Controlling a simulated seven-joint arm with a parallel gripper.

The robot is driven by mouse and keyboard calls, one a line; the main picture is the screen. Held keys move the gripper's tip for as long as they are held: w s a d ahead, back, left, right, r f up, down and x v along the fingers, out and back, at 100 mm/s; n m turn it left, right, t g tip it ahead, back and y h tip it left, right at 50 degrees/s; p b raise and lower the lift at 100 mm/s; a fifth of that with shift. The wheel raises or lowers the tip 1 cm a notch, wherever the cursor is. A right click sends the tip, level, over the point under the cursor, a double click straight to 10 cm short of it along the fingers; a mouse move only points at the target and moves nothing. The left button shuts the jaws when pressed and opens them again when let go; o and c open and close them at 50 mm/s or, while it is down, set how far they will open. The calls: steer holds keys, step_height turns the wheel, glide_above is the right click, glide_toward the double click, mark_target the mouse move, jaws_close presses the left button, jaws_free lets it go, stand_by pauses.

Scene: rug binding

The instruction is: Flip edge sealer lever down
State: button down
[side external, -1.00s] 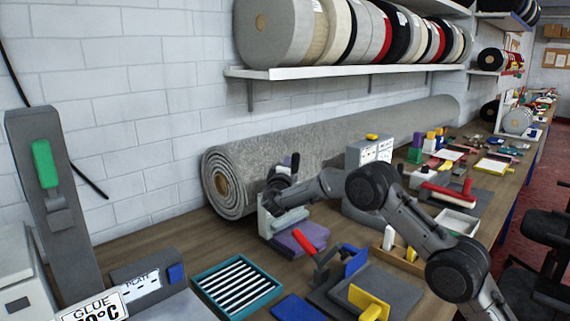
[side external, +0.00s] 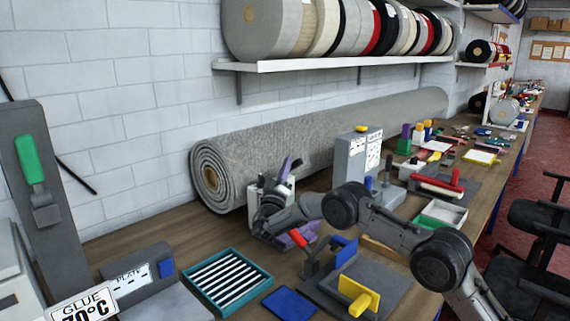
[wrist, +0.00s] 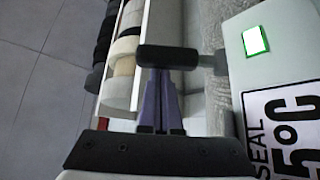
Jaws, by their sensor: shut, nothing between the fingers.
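The edge sealer (side external: 252,197) is a pale unit on the bench in front of the big carpet roll, partly hidden by my arm. In the wrist view its panel (wrist: 278,75) carries a SEAL temperature plate and a lit green window. Its lever seems to be the black bar handle (wrist: 182,57) lying across the view just beyond my fingertips. My gripper (wrist: 160,75) has purple fingers closed together and empty, pointing at the bar. I cannot tell whether they touch it.
A grey carpet roll (side external: 290,145) lies along the wall behind. A grey box with a yellow knob (side external: 356,155) stands to the right. A clamp with a red handle (side external: 300,237), a teal tray (side external: 228,283) and a blue pad (side external: 289,303) lie in front.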

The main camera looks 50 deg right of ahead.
steer(key=shift+s+f+m, duration=0.1)
steer(key=shift+f+m, duration=0.05)
steer(key=shift+m, duration=0.15)
stand_by(0.4)
steer(key=v, duration=0.7)
steer(key=shift+a, duration=0.2)
steer(key=shift+f, duration=0.1)
